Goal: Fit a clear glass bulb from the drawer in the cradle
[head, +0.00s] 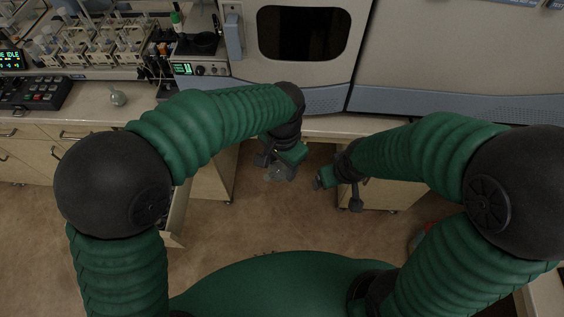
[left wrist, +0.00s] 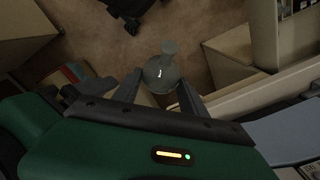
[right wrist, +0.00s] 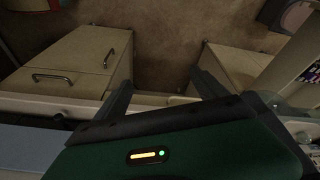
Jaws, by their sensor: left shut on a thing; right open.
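My left gripper (head: 278,168) is shut on a clear glass bulb (left wrist: 160,75), which sits between its two fingers in the left wrist view, its narrow neck pointing away. In the head view the bulb (head: 276,174) is small and dim, held in front of the counter's edge. My right gripper (right wrist: 162,88) is open with nothing between its fingers; in the head view it (head: 322,180) is just right of the left one. An open drawer (head: 174,226) shows partly behind my left arm; its inside is mostly hidden. I cannot make out the cradle.
A small round glass flask (head: 118,97) stands on the left counter (head: 92,108), near a black keypad box (head: 36,92). Racks of glassware (head: 95,42) stand behind. The large spectrometer cabinet (head: 430,60) fills the back right. Open floor (head: 250,220) lies below the grippers.

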